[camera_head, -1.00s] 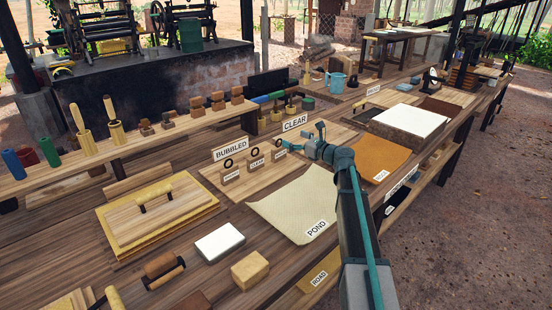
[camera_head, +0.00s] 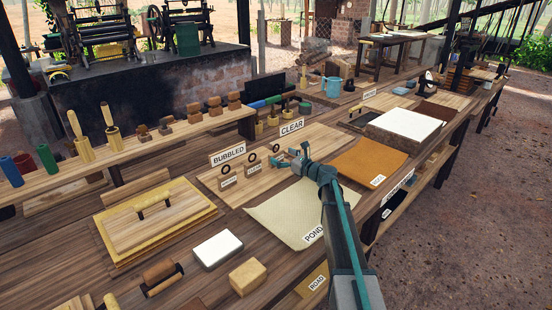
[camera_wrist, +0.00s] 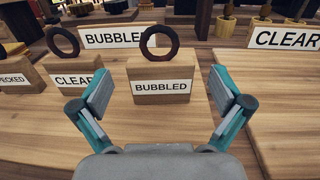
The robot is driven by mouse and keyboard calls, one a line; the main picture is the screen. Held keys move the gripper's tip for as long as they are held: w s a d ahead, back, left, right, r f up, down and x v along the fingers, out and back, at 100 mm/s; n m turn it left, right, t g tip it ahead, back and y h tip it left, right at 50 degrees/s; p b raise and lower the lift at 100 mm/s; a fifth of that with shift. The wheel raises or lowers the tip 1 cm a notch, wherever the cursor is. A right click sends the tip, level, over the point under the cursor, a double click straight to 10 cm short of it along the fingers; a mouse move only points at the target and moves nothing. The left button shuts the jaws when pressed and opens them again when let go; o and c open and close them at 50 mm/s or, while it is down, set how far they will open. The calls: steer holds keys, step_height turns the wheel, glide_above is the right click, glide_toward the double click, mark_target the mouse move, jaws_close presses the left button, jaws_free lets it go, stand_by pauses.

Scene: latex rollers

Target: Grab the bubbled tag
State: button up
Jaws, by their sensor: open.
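The bubbled tag is a small wooden block (camera_wrist: 161,72) labelled BUBBLED with a dark ring (camera_wrist: 159,42) standing on top. In the wrist view it lies straight ahead, between and beyond the fingertips. My gripper (camera_wrist: 162,98) is open and empty, with a finger on each side of the block's front. In the head view my gripper (camera_head: 290,160) is over the wooden board, by the right end of the tag row; the ring (camera_head: 276,148) shows just behind it. A CLEAR tag block (camera_wrist: 75,76) with a ring stands to the left, and a PECKED tag (camera_wrist: 18,78) is farther left.
Standing signs BUBBLED (camera_head: 228,154) and CLEAR (camera_head: 291,127) are behind the tags. A beige POND sheet (camera_head: 288,213) and an orange sheet (camera_head: 368,160) lie near my arm. The board right of the tag is clear.

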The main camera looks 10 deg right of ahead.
steer(key=x, duration=0.3)
steer(key=shift+s, duration=0.1)
steer(key=c, duration=1.1)
steer(key=shift+r, duration=0.2)
